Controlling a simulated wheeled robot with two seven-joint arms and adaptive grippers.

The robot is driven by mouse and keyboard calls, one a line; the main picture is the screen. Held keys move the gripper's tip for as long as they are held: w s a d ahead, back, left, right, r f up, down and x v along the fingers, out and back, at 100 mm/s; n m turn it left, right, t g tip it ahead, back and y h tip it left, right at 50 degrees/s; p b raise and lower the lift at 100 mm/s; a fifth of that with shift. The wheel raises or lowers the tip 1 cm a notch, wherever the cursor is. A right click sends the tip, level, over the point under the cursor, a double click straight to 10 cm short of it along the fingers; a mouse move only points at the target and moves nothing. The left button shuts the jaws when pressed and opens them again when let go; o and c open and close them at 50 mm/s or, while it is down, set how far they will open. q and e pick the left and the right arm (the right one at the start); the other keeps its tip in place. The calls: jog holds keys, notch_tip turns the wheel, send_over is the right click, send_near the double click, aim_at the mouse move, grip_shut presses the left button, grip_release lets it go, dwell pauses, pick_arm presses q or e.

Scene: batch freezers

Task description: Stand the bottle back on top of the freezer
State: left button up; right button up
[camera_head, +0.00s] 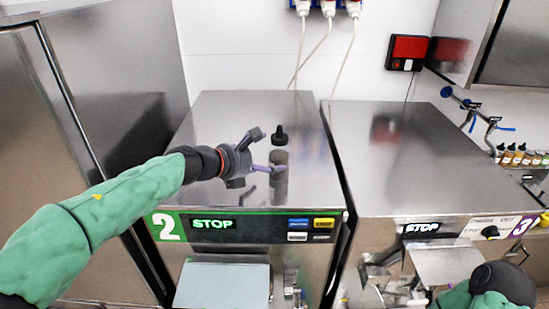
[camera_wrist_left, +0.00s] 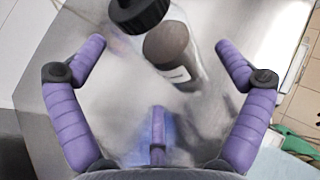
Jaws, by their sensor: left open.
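The bottle (camera_head: 280,172), with a black cap and a dark grey-brown body, stands upright on the steel top of freezer 2 (camera_head: 225,120), near its front right. My left gripper (camera_head: 262,152) is open just left of the bottle. One finger crosses in front of the bottle in the head view. In the left wrist view the open fingers (camera_wrist_left: 160,46) lie on either side of the bottle, with gaps showing. My right gripper is out of view; only part of that arm shows at lower right.
A second freezer (camera_head: 400,140) stands to the right, across a narrow gap. A tall steel cabinet (camera_head: 110,70) stands at left. Cables (camera_head: 330,50) hang on the back wall beside a red wall box (camera_head: 408,50). Small bottles (camera_head: 515,155) stand at far right. The rest of freezer 2's top is clear.

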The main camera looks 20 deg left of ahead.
pick_arm(q)
jog(key=v, duration=0.7)
jog(key=shift+f, duration=0.1)
